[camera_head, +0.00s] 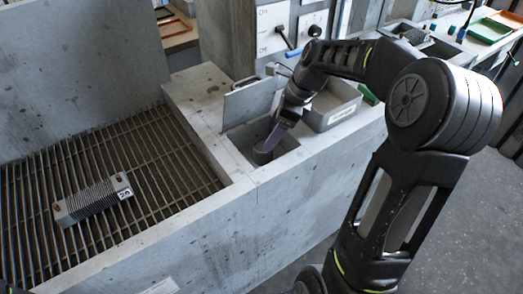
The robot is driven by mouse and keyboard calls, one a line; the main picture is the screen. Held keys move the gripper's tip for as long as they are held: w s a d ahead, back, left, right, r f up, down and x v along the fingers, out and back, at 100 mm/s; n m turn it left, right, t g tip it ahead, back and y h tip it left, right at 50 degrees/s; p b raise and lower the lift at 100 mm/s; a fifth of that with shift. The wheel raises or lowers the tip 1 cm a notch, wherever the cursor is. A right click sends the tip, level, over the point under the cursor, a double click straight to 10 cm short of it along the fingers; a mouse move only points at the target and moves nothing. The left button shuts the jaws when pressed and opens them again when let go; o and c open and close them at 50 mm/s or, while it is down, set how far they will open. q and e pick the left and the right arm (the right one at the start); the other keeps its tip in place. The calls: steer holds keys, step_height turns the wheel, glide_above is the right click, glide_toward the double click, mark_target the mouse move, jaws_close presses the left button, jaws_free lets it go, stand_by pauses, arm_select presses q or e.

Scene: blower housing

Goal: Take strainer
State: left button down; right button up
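A dark grey rounded part (262,156), which may be the strainer, sits low inside an open square well (285,143) in the concrete ledge. My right arm comes in from the right and reaches down into this well. My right gripper (272,140) is at the rounded part, with a purplish finger surface showing. The fingertips are small and partly hidden, so I cannot tell whether they are closed on it. A grey hatch lid (247,103) stands raised at the well's back left edge. My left gripper is not in view.
A finned metal block (93,200) with a label lies on the rusty grating (160,165) at left. A grey open bin (333,106) stands right beside the well. A blue-tipped handle (291,52) is behind. Trays and tools lie on the back bench.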

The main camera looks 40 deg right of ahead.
mark_target(263, 153)
steer(key=shift+x, duration=1.3)
steer(key=x, duration=0.5)
steer(key=shift+s+d+f, duration=0.1)
steer(key=shift+f, duration=0.05)
steer(key=shift+c, duration=0.2)
steer(key=c, duration=1.5)
